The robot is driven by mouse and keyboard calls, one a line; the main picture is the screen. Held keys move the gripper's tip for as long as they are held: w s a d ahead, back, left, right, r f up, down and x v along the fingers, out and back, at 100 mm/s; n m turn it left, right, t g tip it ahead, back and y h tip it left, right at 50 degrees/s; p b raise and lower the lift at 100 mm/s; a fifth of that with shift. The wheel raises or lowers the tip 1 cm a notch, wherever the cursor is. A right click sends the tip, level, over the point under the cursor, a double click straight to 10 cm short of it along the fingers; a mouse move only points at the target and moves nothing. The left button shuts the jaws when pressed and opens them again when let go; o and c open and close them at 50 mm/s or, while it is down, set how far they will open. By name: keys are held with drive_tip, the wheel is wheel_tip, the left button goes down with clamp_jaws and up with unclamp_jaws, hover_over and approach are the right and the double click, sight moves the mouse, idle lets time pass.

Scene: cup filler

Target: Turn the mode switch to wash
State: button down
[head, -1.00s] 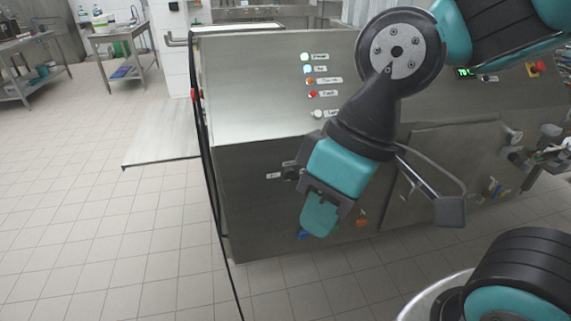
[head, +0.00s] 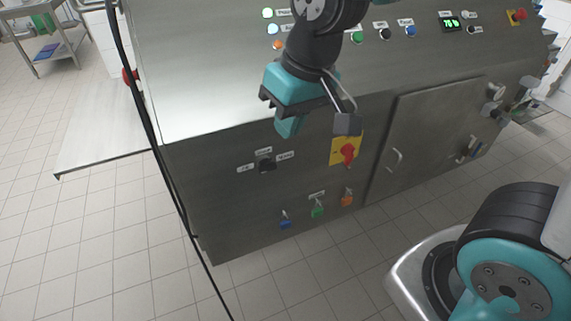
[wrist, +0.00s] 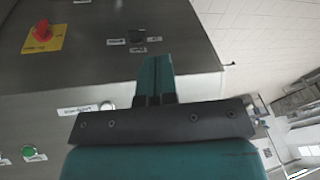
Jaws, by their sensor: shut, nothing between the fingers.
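The mode switch (head: 265,165) is a small black knob on the front of the steel console, with small white labels to its left, above it and to its right. The label words and the pointer direction are too small to read surely. My gripper (head: 286,127) is shut and empty. In the head view it appears above and slightly right of the switch, apart from it. In the wrist view the shut teal fingers (wrist: 156,72) point up the picture, and the dark switch (wrist: 137,37) shows beyond their tips, slightly left.
A red rotary switch on a yellow plate (head: 347,150) is right of the mode switch. A black cable (head: 150,120) hangs past the console's left edge. Tiled floor (head: 90,240) is clear at left.

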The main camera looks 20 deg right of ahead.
sight(276, 165)
drive_tip(key=w+d+f+m+t+h+b, duration=0.1)
drive_tip(key=w+d+f+m+h+b, duration=0.15)
drive_tip(key=w+f, duration=0.6)
drive_tip(key=shift+m, duration=0.25)
drive_tip(key=x, duration=0.3)
drive_tip(key=p+x, duration=0.1)
drive_tip(key=x, duration=0.3)
drive_tip(key=w+p+x, duration=0.1)
drive_tip(key=x, duration=0.2)
drive_tip(key=shift+w+f, duration=0.1)
drive_tip(key=shift+f, duration=0.6)
drive_tip(key=shift+y, duration=0.25)
